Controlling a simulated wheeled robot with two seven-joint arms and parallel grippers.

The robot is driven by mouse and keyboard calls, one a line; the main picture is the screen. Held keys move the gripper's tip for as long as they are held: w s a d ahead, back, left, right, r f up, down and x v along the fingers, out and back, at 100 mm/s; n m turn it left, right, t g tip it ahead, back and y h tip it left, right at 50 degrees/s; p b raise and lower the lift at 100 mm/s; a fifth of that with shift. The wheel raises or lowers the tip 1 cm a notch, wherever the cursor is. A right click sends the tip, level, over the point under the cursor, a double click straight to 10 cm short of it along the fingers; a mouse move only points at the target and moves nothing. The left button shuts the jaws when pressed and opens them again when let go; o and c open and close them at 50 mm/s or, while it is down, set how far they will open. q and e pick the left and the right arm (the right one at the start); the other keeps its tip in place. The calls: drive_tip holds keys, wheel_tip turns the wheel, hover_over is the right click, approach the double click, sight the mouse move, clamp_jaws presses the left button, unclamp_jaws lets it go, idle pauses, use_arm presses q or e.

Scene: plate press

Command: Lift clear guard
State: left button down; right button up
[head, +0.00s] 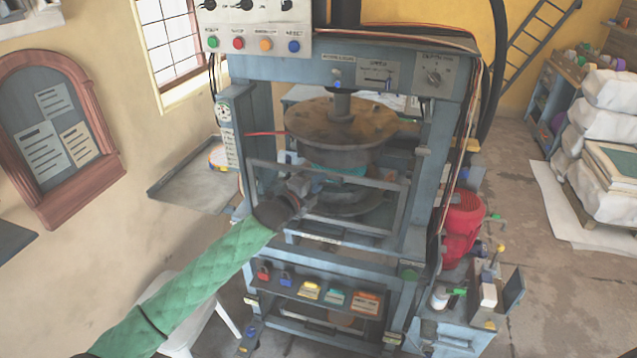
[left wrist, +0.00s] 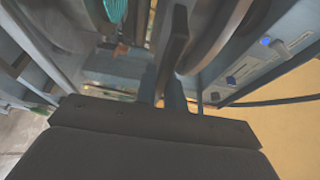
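The clear guard (head: 396,208) is a see-through panel in a grey metal frame across the front of the press, below the round brown plate (head: 340,122). My left gripper (head: 301,186) is at the guard's front, left of its middle. In the left wrist view a dark bar (left wrist: 176,42) runs between my left gripper's fingers (left wrist: 166,88), which sit close on both sides of it. The bar seems to be part of the guard. The head view hides the contact behind the gripper. My right gripper is not in view.
The blue-grey press frame (head: 424,170) stands on both sides of the guard. A control box (head: 255,28) with coloured buttons hangs at the upper left. A red motor (head: 462,225) is to the right. A shelf with several coloured padlocks and boxes (head: 310,291) lies below.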

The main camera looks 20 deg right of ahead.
use_arm(q)
drive_tip(key=shift+r, duration=0.1)
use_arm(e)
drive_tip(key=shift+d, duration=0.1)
